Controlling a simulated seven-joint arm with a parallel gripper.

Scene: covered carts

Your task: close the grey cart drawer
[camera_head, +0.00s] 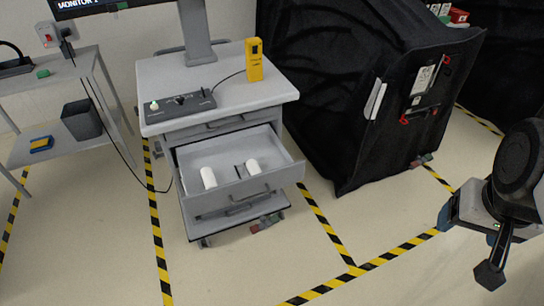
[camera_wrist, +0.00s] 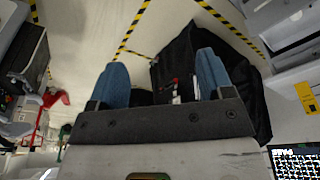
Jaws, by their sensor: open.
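The grey cart (camera_head: 219,101) stands left of centre in the head view. Its upper drawer (camera_head: 283,178) is pulled well out toward the viewer. Two white cylinders (camera_head: 208,178) lie inside that drawer. A lower drawer (camera_head: 236,208) beneath it looks nearly flush, though the open drawer partly hides it. My arm's end is at the far right of the head view, well apart from the cart; its fingers are hard to make out there. In the wrist view my gripper (camera_wrist: 163,82) has its two blue fingers spread, with nothing between them. The cart's edge shows at the right of the wrist view (camera_wrist: 295,88).
A black covered cart (camera_head: 335,100) stands close to the grey cart's right side. A side table (camera_head: 75,90) with a dark bin (camera_head: 82,120) is at the left. A yellow device (camera_head: 254,60) and control box (camera_head: 180,104) sit on the cart top.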

